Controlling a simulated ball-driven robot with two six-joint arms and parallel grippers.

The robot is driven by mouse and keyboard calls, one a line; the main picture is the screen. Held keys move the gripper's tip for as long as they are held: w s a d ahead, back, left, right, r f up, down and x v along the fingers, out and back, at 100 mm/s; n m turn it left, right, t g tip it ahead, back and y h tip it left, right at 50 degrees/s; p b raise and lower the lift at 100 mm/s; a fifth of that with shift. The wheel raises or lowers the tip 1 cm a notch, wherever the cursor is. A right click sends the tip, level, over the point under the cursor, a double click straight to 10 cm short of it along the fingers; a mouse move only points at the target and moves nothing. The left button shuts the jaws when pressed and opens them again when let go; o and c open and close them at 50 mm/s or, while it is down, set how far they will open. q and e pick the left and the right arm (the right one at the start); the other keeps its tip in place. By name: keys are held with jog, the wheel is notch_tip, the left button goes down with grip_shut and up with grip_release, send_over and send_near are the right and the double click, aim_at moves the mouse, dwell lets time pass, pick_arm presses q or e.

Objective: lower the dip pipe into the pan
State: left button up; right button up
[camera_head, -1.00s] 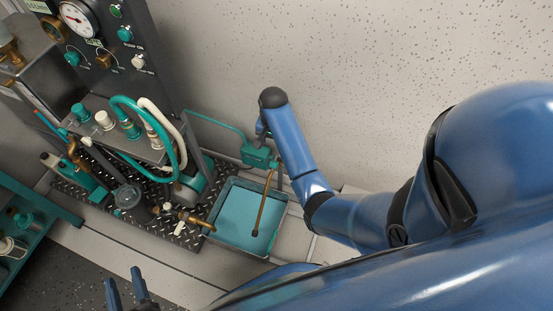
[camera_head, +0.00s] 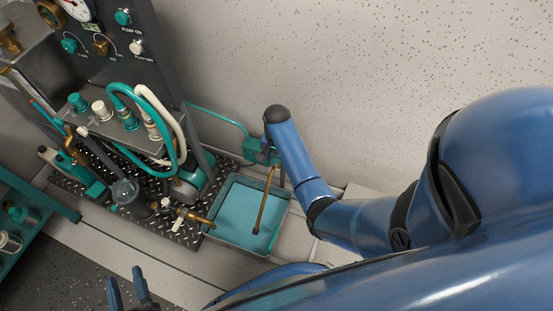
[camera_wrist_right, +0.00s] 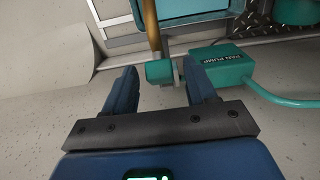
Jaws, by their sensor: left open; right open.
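The dip pipe (camera_head: 264,203), a thin brass tube, slants over the pan (camera_head: 287,226), a shallow grey-rimmed tray with a teal inside. I cannot tell how high its dark tip is above the pan's floor. In the right wrist view the pipe (camera_wrist_right: 151,27) runs up from a small teal block (camera_wrist_right: 159,72). My right gripper (camera_wrist_right: 161,75) is open, with this block at and between its fingertips; no grip shows. In the head view my own arm hides most of that gripper. My left gripper (camera_head: 128,285) is open and empty at the bottom left, away from the pan.
The teal pan pump (camera_wrist_right: 220,68) stands beside the block, with a pipe running off it. The test stand with green and white hoses (camera_head: 168,130) rises left of the pan. A brass valve (camera_head: 193,215) reaches the pan's left edge. A teal shelf (camera_head: 20,215) stands far left.

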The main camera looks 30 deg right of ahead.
jog(key=shift+f, duration=0.25)
jog(key=shift+c, duration=0.3)
grip_shut()
